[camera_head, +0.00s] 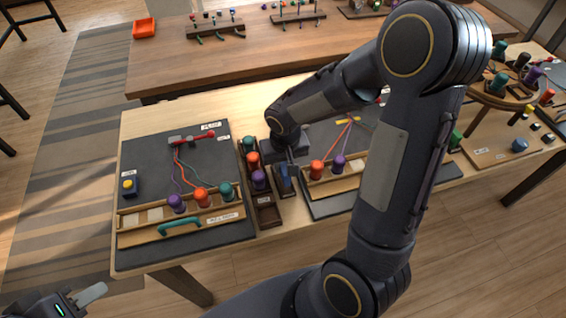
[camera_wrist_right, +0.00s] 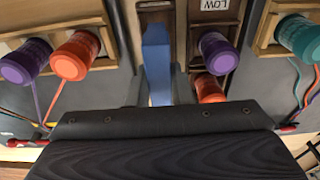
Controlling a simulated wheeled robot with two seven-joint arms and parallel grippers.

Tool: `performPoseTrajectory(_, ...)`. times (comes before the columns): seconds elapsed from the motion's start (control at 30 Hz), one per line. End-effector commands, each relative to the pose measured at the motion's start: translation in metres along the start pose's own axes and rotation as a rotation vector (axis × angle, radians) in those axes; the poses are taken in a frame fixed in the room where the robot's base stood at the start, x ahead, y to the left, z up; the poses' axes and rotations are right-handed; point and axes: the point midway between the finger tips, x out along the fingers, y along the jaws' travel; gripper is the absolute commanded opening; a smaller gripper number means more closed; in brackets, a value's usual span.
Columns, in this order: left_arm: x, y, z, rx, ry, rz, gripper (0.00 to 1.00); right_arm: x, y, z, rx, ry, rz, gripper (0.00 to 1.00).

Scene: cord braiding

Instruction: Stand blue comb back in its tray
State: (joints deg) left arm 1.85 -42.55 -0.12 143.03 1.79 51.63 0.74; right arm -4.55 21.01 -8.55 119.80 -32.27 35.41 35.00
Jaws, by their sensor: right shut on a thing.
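The blue comb shows in the head view (camera_head: 284,181) and in the right wrist view (camera_wrist_right: 157,62). My right gripper (camera_head: 288,164) is shut on it, with dark fingers on either side of it in the right wrist view (camera_wrist_right: 158,90). The comb's far end is at a narrow brown tray (camera_wrist_right: 155,14); I cannot tell whether it touches the tray floor. The arm and gripper hide part of the comb and tray in the head view. My left gripper (camera_head: 82,298) is at the bottom left corner, far from the comb, only partly in frame.
A bobbin rack (camera_head: 267,215) with purple, orange and teal bobbins stands just left of the comb. A left board (camera_head: 140,250) holds a wooden bobbin holder and teal handle (camera_head: 180,226). Another holder with orange and purple bobbins (camera_head: 317,169) is close on the right.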

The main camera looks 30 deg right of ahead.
Motion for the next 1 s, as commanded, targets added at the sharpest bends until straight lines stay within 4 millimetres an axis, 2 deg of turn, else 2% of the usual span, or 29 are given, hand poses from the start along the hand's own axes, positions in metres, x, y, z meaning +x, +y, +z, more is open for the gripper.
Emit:
performPoseTrajectory(0.53,0.003,-0.001,0.002,0.000,0.000,0.000,0.36,0.001,0.000,0.000,0.000,0.000,0.000,0.00)
performPoseTrajectory(1.0,0.011,-0.005,0.005,0.000,0.000,0.000,0.36,0.010,0.000,0.002,0.000,0.000,0.000,0.00)
